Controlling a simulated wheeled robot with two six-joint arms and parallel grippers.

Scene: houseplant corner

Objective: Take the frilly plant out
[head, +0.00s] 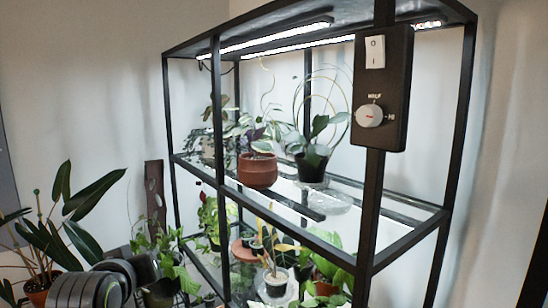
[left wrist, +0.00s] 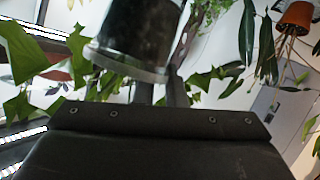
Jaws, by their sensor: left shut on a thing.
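A plant with green, jagged, lobed leaves (head: 168,250), which looks like the frilly plant, stands in a dark pot (head: 159,292) at the lower left of the head view. It appears in front of and left of the black shelf frame. In the left wrist view its dark, shiny pot (left wrist: 140,32) fills the top middle, with lobed leaves (left wrist: 22,55) to both sides. My left gripper (left wrist: 165,92) is shut on this pot; its fingers are mostly hidden. My left arm comes in at the bottom left of the head view. My right gripper is not in view.
The black shelf frame (head: 218,130) has posts close to the held plant. A terracotta pot (head: 257,172) and a black pot (head: 311,167) stand on the upper glass shelf. Several plants crowd the lower shelf. A large-leaved plant (head: 62,235) stands at the left.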

